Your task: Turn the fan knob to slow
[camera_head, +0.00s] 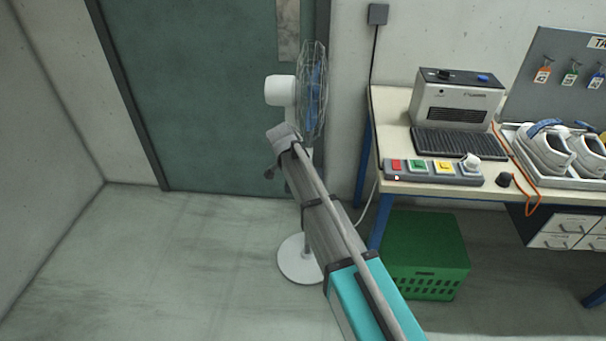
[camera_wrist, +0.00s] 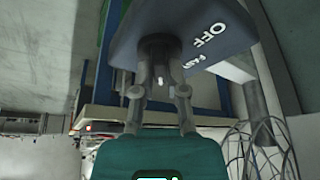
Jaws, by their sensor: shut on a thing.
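The fan stands on the floor by the door, with a white motor housing (camera_head: 280,90), a wire cage (camera_head: 313,75) and a round white base (camera_head: 297,266). My arm hides most of its post and control box in the head view. In the wrist view the dark control panel (camera_wrist: 125,32) shows the white word OFF and a second, partly readable word beside it. The dark fan knob (camera_wrist: 159,45) sits between my fingertips. My gripper (camera_wrist: 160,62) is shut on it. The knob's pointer and the slow mark cannot be made out.
A workbench (camera_head: 393,108) stands at right with a grey machine (camera_head: 458,100), a button box (camera_head: 432,172) and a tray of white shoes (camera_head: 550,150). A green crate (camera_head: 428,245) is on the floor under it. The floor at left is clear.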

